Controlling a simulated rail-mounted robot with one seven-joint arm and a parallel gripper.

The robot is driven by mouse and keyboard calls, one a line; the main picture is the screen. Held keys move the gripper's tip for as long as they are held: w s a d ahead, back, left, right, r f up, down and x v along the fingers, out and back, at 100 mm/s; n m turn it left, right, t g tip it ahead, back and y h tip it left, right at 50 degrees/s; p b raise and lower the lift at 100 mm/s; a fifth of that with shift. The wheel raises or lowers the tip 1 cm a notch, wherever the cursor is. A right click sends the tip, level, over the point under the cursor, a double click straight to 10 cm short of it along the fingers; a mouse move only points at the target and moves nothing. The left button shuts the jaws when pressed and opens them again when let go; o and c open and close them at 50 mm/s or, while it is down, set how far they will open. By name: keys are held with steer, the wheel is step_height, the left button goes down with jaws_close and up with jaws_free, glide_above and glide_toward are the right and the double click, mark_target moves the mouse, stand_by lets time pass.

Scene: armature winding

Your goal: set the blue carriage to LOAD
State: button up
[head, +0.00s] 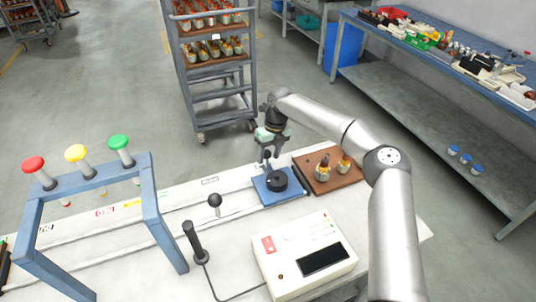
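The blue carriage (263,190) is a flat plate near the right end of the white rails (222,198). A round black fixture (277,181) sits on it. My gripper (266,161) points down at the carriage's back edge, close to a small dark knob there. The view is too small to tell whether its fingers touch or hold anything. Small labels lie along the rails: a red one (104,212), a yellow one (132,203) and a pale one (209,181). Their words cannot be read, so I cannot tell which is LOAD.
A brown wooden tray (322,184) with two armatures stands right of the carriage. A blue frame (158,215) with red, yellow and green buttons spans the rails at left.

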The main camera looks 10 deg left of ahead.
steer(key=shift+a, duration=0.1)
step_height(320, 180, up, 12)
steer(key=w+d+p, duration=0.1)
steer(key=p, duration=0.4)
steer(key=shift+w+d, duration=0.25)
steer(key=shift+d, duration=0.1)
steer(key=shift+f, duration=0.15)
